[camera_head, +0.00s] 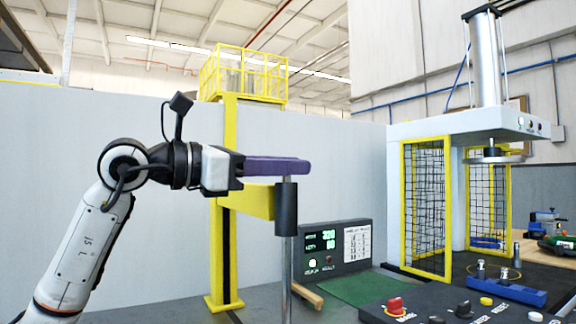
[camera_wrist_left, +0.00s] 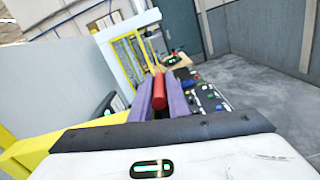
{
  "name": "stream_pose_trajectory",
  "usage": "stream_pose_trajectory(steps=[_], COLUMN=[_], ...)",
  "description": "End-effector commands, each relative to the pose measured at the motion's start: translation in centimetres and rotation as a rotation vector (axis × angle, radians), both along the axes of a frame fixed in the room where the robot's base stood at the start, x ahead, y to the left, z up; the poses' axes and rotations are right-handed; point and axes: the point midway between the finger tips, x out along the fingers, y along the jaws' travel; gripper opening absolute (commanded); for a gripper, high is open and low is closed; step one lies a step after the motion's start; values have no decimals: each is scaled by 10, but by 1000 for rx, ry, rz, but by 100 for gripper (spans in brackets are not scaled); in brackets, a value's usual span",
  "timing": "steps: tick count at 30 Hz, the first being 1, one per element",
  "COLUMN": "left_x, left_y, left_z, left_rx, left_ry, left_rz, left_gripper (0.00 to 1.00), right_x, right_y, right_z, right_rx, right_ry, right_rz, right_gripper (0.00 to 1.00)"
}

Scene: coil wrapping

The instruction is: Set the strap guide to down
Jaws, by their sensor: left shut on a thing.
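My left gripper (camera_head: 296,167) has purple fingers and points to the right in the head view. In the left wrist view its fingers (camera_wrist_left: 160,84) are shut on a red handle (camera_wrist_left: 159,92), which lies between them. In the head view the fingers hide the red handle. A grey upright rod with a black sleeve (camera_head: 286,208) stands directly under the fingertips. Whether the red handle joins this rod is hidden. I cannot tell for sure which part is the strap guide or its setting. My right gripper is in neither view.
A yellow column (camera_head: 222,255) with a side arm stands behind the rod. A display box (camera_head: 338,250) is beside a green mat (camera_head: 362,288). A press (camera_head: 488,125) with yellow mesh guards is at the right. A dark control panel (camera_head: 470,312) with buttons is at the front right.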

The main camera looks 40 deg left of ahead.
Motion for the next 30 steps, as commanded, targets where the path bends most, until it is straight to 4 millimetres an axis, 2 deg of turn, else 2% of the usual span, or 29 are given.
stream_pose_trajectory(steps=[1, 9, 10, 12, 13, 23, 26, 30], left_x=[1, 2, 2, 2, 2, -2, -12, -36], left_y=[0, -1, -1, -2, -1, 0, 5, 15], left_z=[-5, -7, -8, -7, -7, -5, -6, -8], left_rx=[7, 10, 10, 10, 9, 5, 7, 7], left_ry=[10, 18, 18, 17, 16, 10, 9, 10], left_rz=[1, 1, 0, 0, 0, 0, 3, 6], left_gripper=[0, 0, 18, 30, 33, 33, 33, 33], right_x=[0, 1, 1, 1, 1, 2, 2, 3], right_y=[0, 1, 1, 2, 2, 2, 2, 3], right_z=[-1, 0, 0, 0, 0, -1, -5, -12], right_rx=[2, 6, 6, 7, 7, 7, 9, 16], right_ry=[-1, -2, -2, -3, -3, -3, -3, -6], right_rz=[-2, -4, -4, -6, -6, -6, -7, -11], right_gripper=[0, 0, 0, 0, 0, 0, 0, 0])
